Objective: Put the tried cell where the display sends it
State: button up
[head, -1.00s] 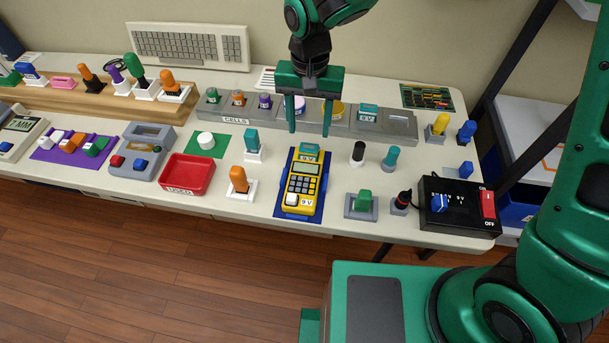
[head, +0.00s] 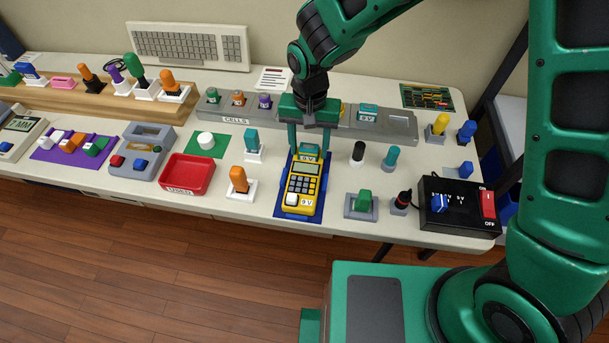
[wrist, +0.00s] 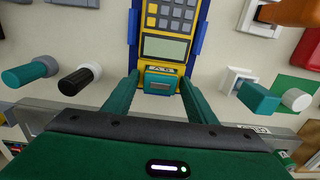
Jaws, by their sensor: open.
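The yellow handheld (head: 301,188) lies on a blue mat (head: 279,202), with a teal 9 V cell (head: 309,150) at its far end. No readable text shows on its display (head: 305,169), which also looks blank in the wrist view (wrist: 165,48). My gripper (head: 308,153) is open and pointing down, one finger on each side of the teal cell. In the wrist view the cell (wrist: 160,83) sits between the fingers, with gaps visible. The red tray (head: 184,191), labelled USED, is to the left. The grey CELLS rack (head: 385,132) stands behind the handheld, partly hidden by my gripper.
Another teal cell (head: 368,112) sits in the rack near an empty-looking slot. An orange switch (head: 239,180) and a teal switch (head: 253,142) stand left of the handheld. Black (head: 357,152) and teal (head: 391,157) knobs stand right. A black ON/OFF box (head: 462,215) is farther right.

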aim_at(309, 147)
jog(key=c, duration=1.2)
jog(key=shift+r, duration=1)
jog(key=shift+r, duration=2)
